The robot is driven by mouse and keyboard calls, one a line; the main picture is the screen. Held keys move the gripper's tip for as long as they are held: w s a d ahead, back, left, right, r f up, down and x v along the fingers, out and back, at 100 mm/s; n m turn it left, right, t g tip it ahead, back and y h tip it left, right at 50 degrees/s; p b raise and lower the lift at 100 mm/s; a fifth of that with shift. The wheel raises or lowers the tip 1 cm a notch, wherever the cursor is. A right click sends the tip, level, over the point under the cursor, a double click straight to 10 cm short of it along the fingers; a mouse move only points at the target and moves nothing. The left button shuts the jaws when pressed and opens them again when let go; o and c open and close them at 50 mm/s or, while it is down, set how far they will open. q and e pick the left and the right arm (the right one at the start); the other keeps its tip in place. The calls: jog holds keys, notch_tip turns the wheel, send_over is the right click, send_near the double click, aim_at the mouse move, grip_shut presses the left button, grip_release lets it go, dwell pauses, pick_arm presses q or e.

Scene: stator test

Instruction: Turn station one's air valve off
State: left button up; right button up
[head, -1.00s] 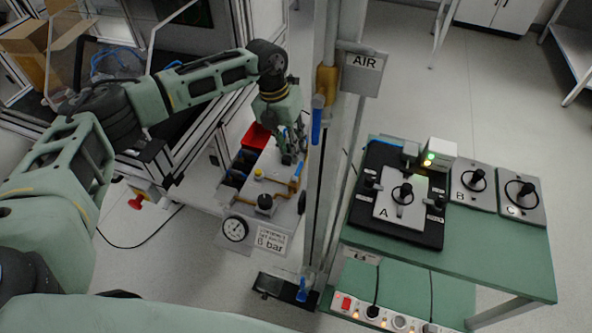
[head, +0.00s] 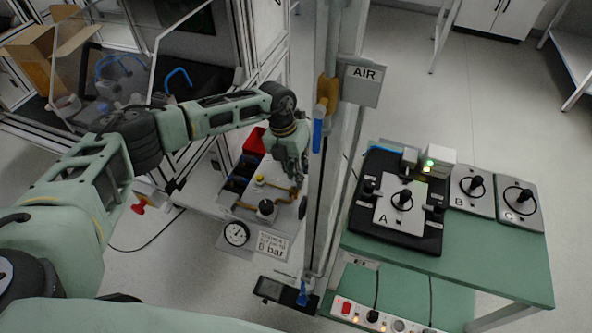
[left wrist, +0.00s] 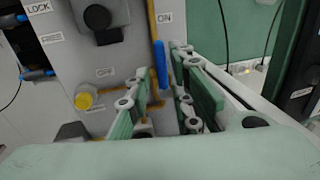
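In the left wrist view a blue lever handle (left wrist: 161,65) stands upright on a grey panel (left wrist: 125,60), just below the ON label (left wrist: 165,18). The OFF label (left wrist: 104,72) is to its left. My left gripper (left wrist: 162,75) is open, one finger to each side of the handle in the picture; I see no contact and cannot tell how deep the handle sits between them. In the head view my left gripper (head: 291,167) is over the far end of the same panel (head: 240,208) and hides that lever. My right gripper is not in view.
A black knob (head: 266,208), a yellow knob (head: 259,180) and a gauge (head: 236,232) are on the panel. Right beside it rises a metal post with the AIR sign (head: 363,85) and another blue lever (head: 317,135). A green table (head: 480,262) with stations A, B and C stands right.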

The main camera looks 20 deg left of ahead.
pick_arm(q)
grip_shut()
